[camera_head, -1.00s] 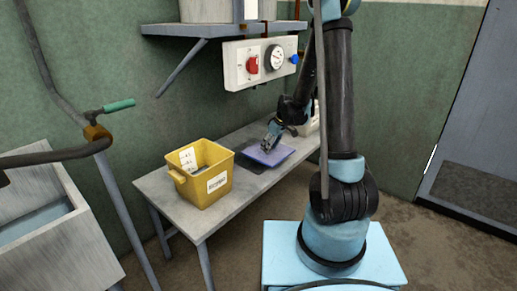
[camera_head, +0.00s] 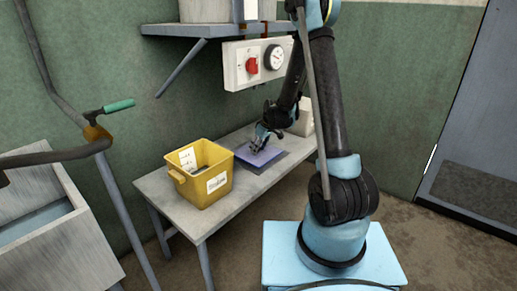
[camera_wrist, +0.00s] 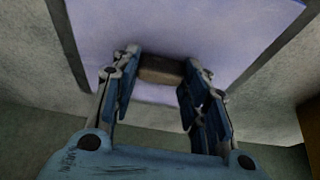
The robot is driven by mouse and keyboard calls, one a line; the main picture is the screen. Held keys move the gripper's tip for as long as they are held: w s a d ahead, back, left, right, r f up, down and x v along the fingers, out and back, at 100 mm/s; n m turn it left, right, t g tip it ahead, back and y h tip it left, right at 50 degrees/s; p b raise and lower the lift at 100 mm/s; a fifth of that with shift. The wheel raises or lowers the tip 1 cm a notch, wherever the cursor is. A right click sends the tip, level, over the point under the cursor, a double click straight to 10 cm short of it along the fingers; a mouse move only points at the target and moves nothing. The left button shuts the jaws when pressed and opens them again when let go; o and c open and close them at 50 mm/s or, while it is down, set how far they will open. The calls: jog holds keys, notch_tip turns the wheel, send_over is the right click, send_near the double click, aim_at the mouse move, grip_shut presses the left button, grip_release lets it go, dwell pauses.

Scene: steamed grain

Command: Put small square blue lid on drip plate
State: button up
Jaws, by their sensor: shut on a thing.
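The small square blue lid (camera_head: 258,156) shows pale violet-blue, lying roughly flat over the dark drip plate (camera_head: 276,163) on the table. My gripper (camera_head: 256,147) is above the lid, shut on its brown knob. In the wrist view the knob (camera_wrist: 161,70) sits between the two fingertips (camera_wrist: 160,76), and the lid (camera_wrist: 170,25) spreads out beyond them. Dark edges of the drip plate (camera_wrist: 277,47) show past the lid's sides. Most of the plate is hidden under the lid. I cannot tell whether the lid touches it or hovers just above.
A yellow bin (camera_head: 200,186) stands left of the plate on the narrow grey table (camera_head: 215,215). A pale object (camera_head: 303,122) is at the table's far end. A wall box with a red knob and dial (camera_head: 262,62) hangs above, under a shelf (camera_head: 205,30).

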jog(key=o, duration=1.2)
jog(key=s+d+r+m, duration=0.1)
jog(key=s+d+r, duration=0.4)
jog(key=r, duration=0.3)
jog(key=s+d+r+m, duration=0.1)
jog(key=s+d+r, duration=0.45)
jog(key=r, duration=0.35)
jog(key=s+d+m+h, duration=0.1)
jog(key=s+d, duration=0.3)
jog(key=s, duration=0.6)
jog(key=s+d+f+m+h, duration=0.1)
jog(key=s+d+m, duration=0.3)
jog(key=s, duration=0.6)
jog(key=s+d+f+m+h, duration=0.1)
jog(key=s+d+m, duration=0.2)
jog(key=s, duration=0.7)
jog(key=shift+d+f+g, duration=0.25)
jog(key=shift+d+g, duration=0.05)
jog(key=shift+d, duration=0.8)
